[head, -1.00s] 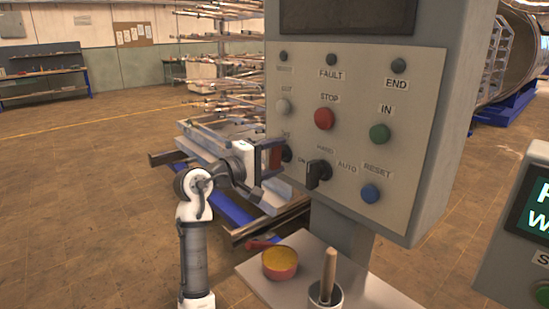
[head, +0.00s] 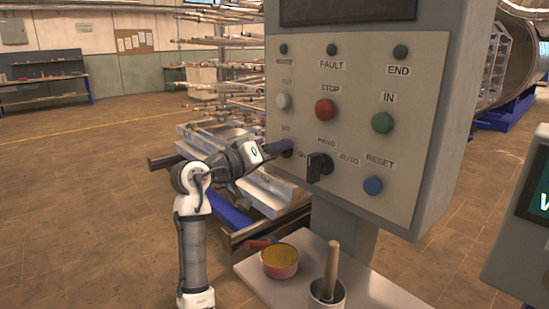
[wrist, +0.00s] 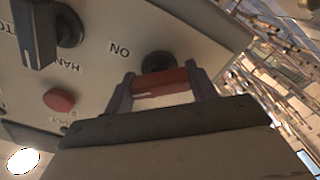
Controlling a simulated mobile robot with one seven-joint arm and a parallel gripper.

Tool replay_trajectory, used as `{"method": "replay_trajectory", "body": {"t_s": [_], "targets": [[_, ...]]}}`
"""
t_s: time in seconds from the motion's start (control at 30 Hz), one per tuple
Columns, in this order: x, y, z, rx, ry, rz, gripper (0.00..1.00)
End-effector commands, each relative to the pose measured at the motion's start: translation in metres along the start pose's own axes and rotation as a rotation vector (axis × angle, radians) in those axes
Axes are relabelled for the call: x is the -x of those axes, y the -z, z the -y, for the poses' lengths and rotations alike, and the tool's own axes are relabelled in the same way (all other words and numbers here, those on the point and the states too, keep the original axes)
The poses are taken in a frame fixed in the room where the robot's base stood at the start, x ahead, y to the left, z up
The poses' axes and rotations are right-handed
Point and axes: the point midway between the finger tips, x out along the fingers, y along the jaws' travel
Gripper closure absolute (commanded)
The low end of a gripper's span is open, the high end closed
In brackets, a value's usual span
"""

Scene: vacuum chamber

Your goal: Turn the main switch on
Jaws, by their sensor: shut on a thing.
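The main switch is a dark round knob (head: 285,146) at the lower left of the grey control panel, left of the ON label. It also shows in the wrist view (wrist: 158,61), beyond my fingers. My gripper (head: 277,148) has its fingertips at this knob and is shut on it. In the wrist view, a red bar with a pale part spans between the two fingers; I cannot tell whether it belongs to the switch. In the head view the fingers partly cover the knob, so its setting is hidden.
A black HAND/AUTO selector (head: 318,166) sticks out just right of the knob. A red STOP button (head: 325,110) and a blue RESET button (head: 373,185) are close. Below, a shelf (head: 375,290) holds an orange pot (head: 280,262) and a cup with a wooden handle (head: 331,270).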

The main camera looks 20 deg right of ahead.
Motion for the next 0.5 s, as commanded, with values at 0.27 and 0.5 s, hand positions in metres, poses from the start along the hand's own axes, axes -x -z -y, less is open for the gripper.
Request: {"method": "replay_trajectory", "body": {"t_s": [0.27,0.5], "targets": [[0.0003,-0.0024,0.0016,-0.263,0.000,0.002,0.66],[0.0002,-0.0022,0.0016,-0.465,0.000,0.002,0.66]]}}
